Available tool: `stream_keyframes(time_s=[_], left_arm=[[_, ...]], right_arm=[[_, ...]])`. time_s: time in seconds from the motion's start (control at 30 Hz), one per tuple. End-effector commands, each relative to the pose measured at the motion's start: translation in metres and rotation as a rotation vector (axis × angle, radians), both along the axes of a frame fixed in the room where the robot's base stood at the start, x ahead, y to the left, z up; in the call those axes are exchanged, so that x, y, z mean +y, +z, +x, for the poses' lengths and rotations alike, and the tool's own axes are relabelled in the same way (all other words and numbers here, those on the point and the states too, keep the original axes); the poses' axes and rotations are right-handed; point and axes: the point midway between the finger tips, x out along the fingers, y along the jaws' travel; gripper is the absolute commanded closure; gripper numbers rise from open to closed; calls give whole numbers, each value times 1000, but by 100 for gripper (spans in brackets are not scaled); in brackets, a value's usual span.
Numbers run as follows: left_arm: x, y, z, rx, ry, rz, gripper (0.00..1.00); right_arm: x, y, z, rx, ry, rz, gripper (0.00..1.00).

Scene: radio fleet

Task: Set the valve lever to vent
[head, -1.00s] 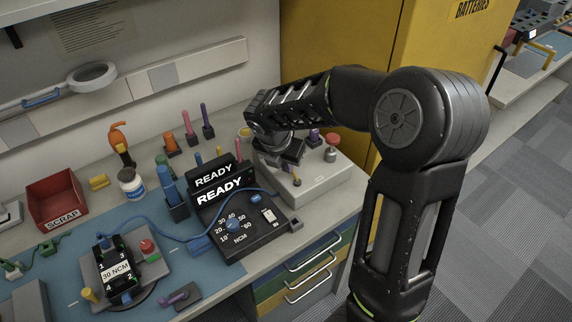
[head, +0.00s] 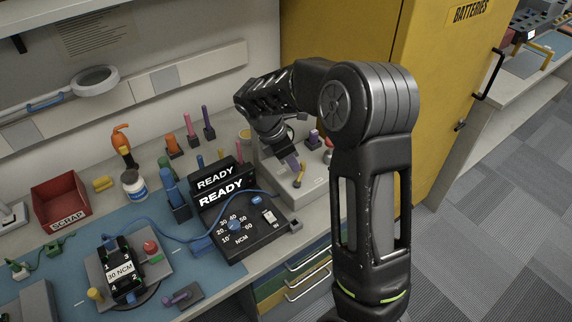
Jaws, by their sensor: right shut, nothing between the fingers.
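A light grey box (head: 312,190) stands at the right end of the bench, and small controls rise from its top. A small yellow-brown lever (head: 298,179) stands up near its front edge; I cannot tell for certain that it is the valve lever, and no vent mark is readable. My right gripper (head: 291,164) is shut and empty, pointing down over the box, just behind and above that lever. I cannot tell whether they touch. A purple-topped part (head: 313,137) stands behind it. My right arm hides part of the box. My left gripper is not in view.
Left of the box stands a black torque unit (head: 238,230) with two READY displays (head: 220,192). A yellow cabinet (head: 430,110) rises behind my right arm.

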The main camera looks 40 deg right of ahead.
Motion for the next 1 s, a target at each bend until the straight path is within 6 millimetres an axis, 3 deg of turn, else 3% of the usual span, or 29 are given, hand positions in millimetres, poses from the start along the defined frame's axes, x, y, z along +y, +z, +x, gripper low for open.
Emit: stream_keyframes(time_s=[0.2,0.63,1.0], left_arm=[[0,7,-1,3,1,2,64],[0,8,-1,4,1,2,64],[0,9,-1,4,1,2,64]], right_arm=[[-7,1,-2,2,-206,-2,100],[-10,0,-5,0,-201,0,100],[1,0,-12,-1,-200,1,100]])
